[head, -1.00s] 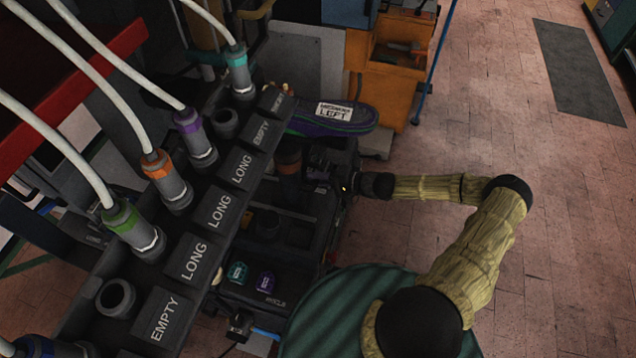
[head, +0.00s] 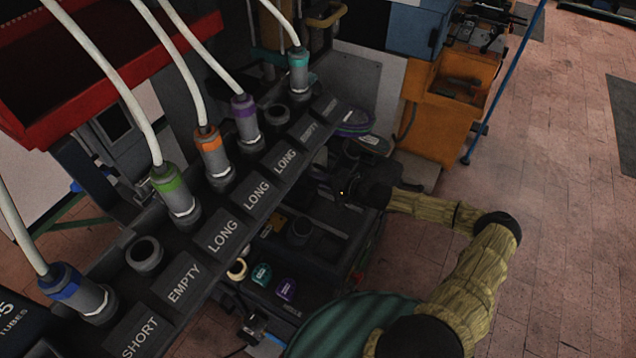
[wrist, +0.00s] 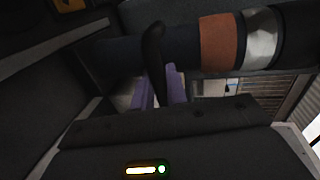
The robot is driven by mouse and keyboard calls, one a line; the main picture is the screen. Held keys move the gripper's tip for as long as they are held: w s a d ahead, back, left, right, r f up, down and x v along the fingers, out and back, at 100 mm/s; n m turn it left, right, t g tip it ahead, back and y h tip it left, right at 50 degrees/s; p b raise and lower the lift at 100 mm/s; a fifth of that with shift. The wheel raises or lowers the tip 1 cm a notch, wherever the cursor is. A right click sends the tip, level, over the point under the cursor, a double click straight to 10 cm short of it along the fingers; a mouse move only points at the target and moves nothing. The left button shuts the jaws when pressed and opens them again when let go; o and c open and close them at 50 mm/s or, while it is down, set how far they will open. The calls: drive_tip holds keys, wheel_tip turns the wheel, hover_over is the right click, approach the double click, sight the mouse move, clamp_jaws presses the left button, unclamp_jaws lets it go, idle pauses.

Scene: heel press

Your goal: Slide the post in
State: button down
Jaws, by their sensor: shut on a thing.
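A dark round post (wrist: 220,42) with an orange-brown band and a silver ring lies across the top of the wrist view. My gripper (wrist: 158,62) is shut on it, with a dark finger crossing in front of the post. In the head view my gripper (head: 342,178) is over the dark bench behind the label rack, and the post cannot be made out there. A dark round socket (head: 300,232) stands on the bench, nearer than my gripper. Whether the post touches any socket cannot be told.
The rack holds hosed plugs, including green (head: 168,180), orange (head: 209,142) and purple (head: 243,106), and an empty ring (head: 145,254) above an EMPTY label. Teal (head: 261,274) and purple (head: 286,288) pieces lie on the bench. An orange cabinet (head: 445,125) stands behind.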

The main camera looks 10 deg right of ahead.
drive_tip(key=shift+a+r, duration=0.1)
drive_tip(key=shift+a, duration=0.05)
drive_tip(key=c, duration=1.8)
unclamp_jaws()
drive_tip(key=shift+c, duration=0.2)
drive_tip(key=o, duration=0.4)
drive_tip(key=shift+w+a, duration=0.15)
drive_tip(key=shift+c, duration=0.2)
drive_tip(key=shift+d, duration=0.25)
drive_tip(key=shift+s+d, duration=0.15)
drive_tip(key=shift+s, duration=0.05)
drive_tip(key=b+v, duration=0.3)
drive_tip(key=v, duration=1.4)
drive_tip(key=shift+b, duration=0.4)
drive_tip(key=shift+a, duration=0.2)
